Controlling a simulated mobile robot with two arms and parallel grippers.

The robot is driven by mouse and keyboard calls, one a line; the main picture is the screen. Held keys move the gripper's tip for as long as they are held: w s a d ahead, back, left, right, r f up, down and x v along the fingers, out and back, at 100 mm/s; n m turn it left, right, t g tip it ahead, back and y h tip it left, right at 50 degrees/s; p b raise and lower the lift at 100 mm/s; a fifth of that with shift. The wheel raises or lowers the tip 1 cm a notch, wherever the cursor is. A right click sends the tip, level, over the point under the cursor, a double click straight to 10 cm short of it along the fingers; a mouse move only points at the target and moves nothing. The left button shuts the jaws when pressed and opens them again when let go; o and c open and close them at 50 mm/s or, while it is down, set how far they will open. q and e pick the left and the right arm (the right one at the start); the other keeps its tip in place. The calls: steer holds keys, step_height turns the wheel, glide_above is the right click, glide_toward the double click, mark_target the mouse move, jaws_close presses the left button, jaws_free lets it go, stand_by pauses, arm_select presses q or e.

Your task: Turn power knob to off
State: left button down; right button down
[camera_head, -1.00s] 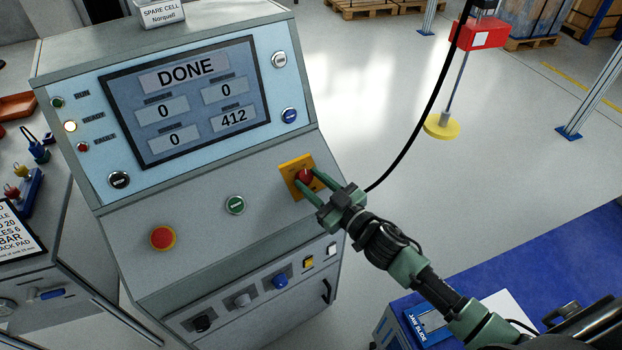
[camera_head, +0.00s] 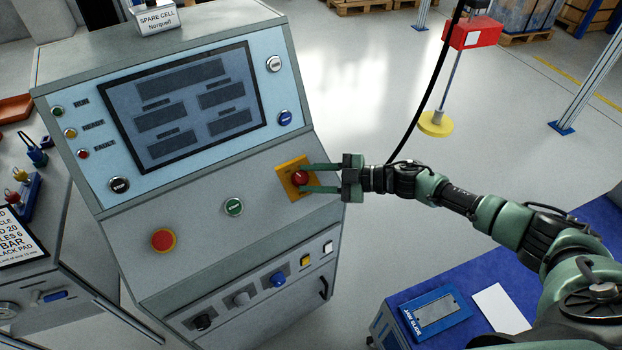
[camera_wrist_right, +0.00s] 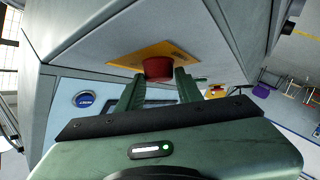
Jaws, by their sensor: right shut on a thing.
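The power knob (camera_head: 300,178) is red and sits on a yellow plate (camera_head: 286,183) at the right of the sloped console panel. It also shows in the right wrist view (camera_wrist_right: 158,69), between my fingers. My right gripper (camera_head: 306,178) has its two green fingers on either side of the knob, shut on it. The fingers partly hide the knob and plate. The console screen (camera_head: 185,105) is dark, with blank fields, and the lamps beside it look unlit. My left gripper is not in view.
A red and yellow mushroom button (camera_head: 163,240) and a green button (camera_head: 233,207) lie left on the same panel. Lower are several small knobs, including a blue one (camera_head: 278,279). A black cable (camera_head: 428,90) hangs behind my right wrist. A blue-topped bench (camera_head: 462,285) stands at lower right.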

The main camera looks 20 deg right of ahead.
steer(key=shift+w+r+n+g, duration=0.1)
steer(key=shift+n+g, duration=0.3)
steer(key=shift+n, duration=0.2)
steer(key=c, duration=0.9)
jaws_free()
steer(key=shift+c, duration=0.2)
steer(key=shift+d, duration=0.1)
steer(key=b+v, duration=0.1)
steer(key=v, duration=0.5)
steer(key=shift+d, duration=0.15)
steer(key=shift+s+d+r+b, duration=0.2)
steer(key=shift+s+d+b, duration=0.15)
steer(key=shift+d, duration=0.2)
